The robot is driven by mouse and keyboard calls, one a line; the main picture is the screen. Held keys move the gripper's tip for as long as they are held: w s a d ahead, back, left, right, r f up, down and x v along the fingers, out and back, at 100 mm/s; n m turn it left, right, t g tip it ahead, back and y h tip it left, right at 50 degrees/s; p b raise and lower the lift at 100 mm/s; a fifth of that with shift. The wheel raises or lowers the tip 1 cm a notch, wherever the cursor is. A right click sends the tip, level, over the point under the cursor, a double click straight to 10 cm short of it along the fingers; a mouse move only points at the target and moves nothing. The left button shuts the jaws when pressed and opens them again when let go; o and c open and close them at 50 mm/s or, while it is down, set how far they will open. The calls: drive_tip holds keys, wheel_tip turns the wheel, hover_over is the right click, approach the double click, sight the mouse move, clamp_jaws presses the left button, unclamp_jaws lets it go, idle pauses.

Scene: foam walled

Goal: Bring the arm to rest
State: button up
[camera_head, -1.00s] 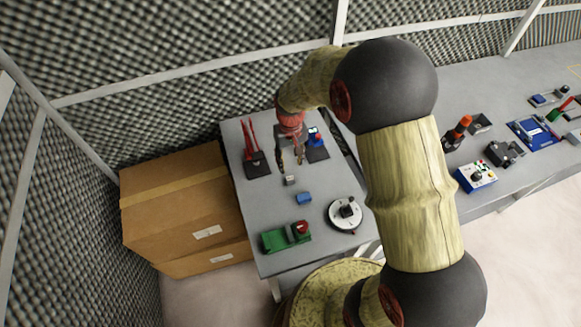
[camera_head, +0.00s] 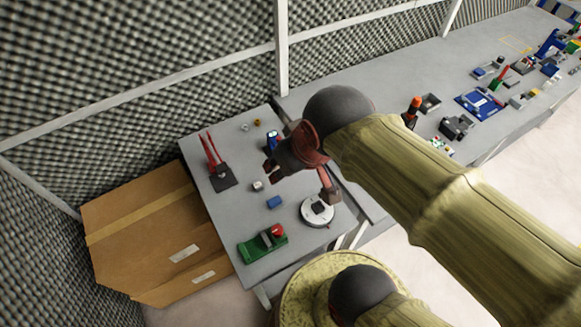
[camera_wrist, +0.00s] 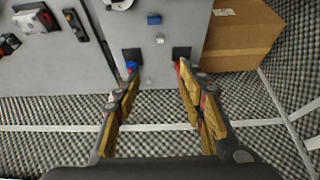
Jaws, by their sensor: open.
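My arm reaches in from the right in the head view, with its black elbow joint above the small grey table (camera_head: 235,225). My gripper (camera_head: 298,184) hangs over the right half of this table, open, with its two fingers spread. In the wrist view my gripper (camera_wrist: 156,72) also shows open, with yellow-padded fingers and nothing between them. It appears apart from the tabletop things. My arm hides part of the table's far right side and the bench behind it.
The table bears a red pronged stand (camera_head: 223,178), a blue block (camera_head: 274,202), a white round device (camera_head: 317,212) and a green block (camera_head: 258,246). Cardboard boxes (camera_head: 135,225) stand left. A long bench (camera_head: 400,75) with several devices runs right. Foam walls (camera_head: 100,90) stand behind.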

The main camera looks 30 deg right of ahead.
drive_tip(key=shift+s+r, duration=0.1)
drive_tip(key=shift+s, duration=0.6)
wheel_tip(320, 180, down, 4)
drive_tip(key=b, duration=0.3)
drive_tip(key=shift+r+b, duration=0.25)
drive_tip(key=shift+b, duration=0.05)
